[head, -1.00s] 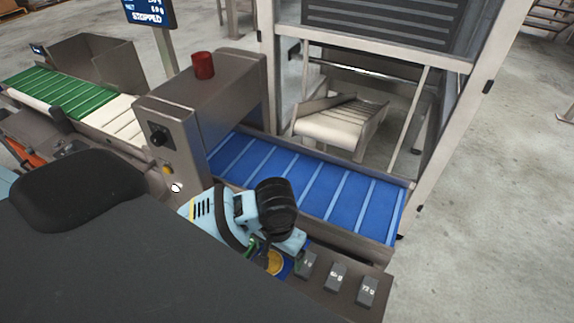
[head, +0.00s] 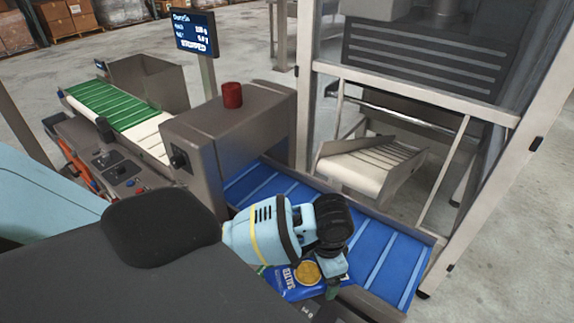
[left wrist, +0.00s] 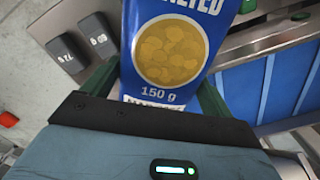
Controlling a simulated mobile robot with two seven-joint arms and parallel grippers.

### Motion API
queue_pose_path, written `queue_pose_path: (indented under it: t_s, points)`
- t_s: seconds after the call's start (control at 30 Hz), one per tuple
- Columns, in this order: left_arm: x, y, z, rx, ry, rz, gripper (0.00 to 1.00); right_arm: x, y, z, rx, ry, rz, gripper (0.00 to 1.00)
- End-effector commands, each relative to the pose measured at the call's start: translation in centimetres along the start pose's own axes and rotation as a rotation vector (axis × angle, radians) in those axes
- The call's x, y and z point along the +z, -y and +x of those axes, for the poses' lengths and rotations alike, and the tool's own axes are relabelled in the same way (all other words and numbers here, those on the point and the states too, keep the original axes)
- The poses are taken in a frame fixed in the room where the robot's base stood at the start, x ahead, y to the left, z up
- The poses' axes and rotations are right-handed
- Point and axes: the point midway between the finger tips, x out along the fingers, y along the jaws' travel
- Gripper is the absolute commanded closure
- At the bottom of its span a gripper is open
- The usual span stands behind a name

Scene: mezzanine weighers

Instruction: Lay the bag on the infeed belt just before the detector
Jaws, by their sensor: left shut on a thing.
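The detector (head: 205,150) is a grey metal arch at the belt's left end, with a red lamp on top. My right gripper is not in view.
A white belt and a green belt (head: 103,103) lie beyond the detector. A screen (head: 195,33) reads "STOPPED". A white-framed machine (head: 405,91) with a chute stands behind the blue belt. The blue belt's visible surface is clear.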

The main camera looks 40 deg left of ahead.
Motion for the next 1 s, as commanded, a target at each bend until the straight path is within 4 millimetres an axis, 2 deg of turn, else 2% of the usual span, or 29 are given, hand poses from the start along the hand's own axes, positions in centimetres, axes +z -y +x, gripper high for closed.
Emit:
queue_pose_path:
  t_s: [0.3, 0.5, 0.7, 1.0]
  points:
    - [-5.2, 4.4, -0.9, 0.0, 0.0, 0.514, 0.4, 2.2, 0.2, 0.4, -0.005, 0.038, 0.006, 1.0]
    - [-7.7, 6.6, -2.0, -0.001, -0.007, 0.784, 0.4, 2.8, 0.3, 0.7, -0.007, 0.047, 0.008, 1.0]
    - [-8.8, 7.6, -2.8, -0.002, -0.013, 0.923, 0.4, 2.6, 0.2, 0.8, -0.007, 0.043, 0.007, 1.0]
    - [-8.6, 8.3, -3.0, -0.004, -0.013, 0.943, 0.4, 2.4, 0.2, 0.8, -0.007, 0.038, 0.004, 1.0]
